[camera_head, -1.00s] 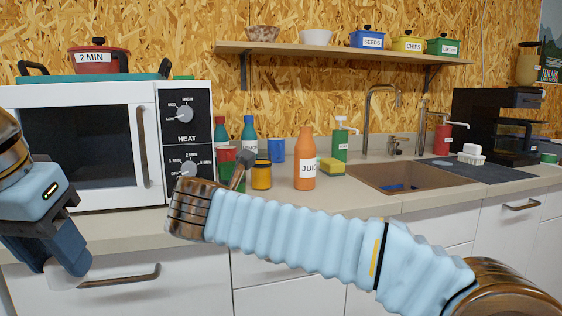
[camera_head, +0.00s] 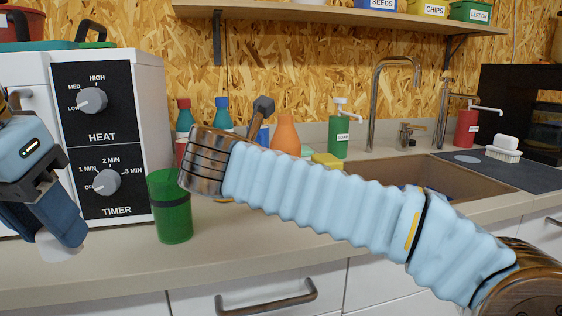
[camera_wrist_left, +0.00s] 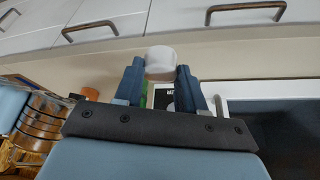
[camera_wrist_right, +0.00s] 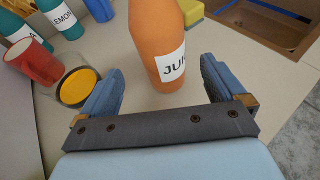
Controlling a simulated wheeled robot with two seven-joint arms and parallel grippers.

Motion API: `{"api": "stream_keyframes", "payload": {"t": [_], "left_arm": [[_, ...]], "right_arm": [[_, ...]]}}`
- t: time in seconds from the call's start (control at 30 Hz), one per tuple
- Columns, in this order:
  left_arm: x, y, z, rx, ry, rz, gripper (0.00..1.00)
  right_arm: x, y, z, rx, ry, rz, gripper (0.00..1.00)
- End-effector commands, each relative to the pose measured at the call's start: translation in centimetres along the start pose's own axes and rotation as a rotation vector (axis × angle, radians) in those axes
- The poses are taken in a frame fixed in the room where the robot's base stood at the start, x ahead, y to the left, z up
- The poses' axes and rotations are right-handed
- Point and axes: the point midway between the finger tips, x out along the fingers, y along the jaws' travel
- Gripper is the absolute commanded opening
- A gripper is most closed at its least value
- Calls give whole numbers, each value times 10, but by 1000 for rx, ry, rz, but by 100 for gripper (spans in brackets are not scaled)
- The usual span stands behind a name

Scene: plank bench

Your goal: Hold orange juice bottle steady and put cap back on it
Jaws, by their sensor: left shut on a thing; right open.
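The orange juice bottle (camera_head: 286,137) stands upright on the counter, its lower part hidden behind my right arm in the head view. In the right wrist view the bottle (camera_wrist_right: 158,40) stands ahead, its base near my fingertips; its top is out of frame. My right gripper (camera_wrist_right: 162,78) is open and empty, with a finger to each side of the bottle's base. My left gripper (camera_head: 66,236) is shut on the white cap (camera_wrist_left: 160,60), holding it in the air before the microwave. The cap (camera_head: 58,248) also shows in the head view.
A green cup (camera_head: 170,210) stands near the counter's front edge. A red cup (camera_wrist_right: 32,62), a yellow-topped jar (camera_wrist_right: 78,87) and labelled bottles (camera_wrist_right: 60,18) stand left of the juice bottle. A yellow sponge (camera_wrist_right: 193,12) and the sink (camera_wrist_right: 275,25) are to its right.

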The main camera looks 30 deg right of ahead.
Motion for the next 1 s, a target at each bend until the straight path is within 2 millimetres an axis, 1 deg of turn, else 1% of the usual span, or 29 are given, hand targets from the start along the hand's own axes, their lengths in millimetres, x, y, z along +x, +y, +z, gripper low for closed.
{"api": "stream_keyframes", "payload": {"t": [0.2,0.43,0.73,0.83,1.0], "left_arm": [[0,0,0,0,0,0,12],[1,0,0,-1,0,0,12],[1,0,0,-1,0,0,12],[1,0,0,-1,0,0,12],[1,0,0,-1,0,0,12]], "right_arm": [[2,0,0,0,0,0,97],[22,0,0,0,0,-1,97],[25,0,0,0,0,0,97],[36,-2,0,0,1,-2,97],[63,-4,1,-1,1,-3,97]]}}
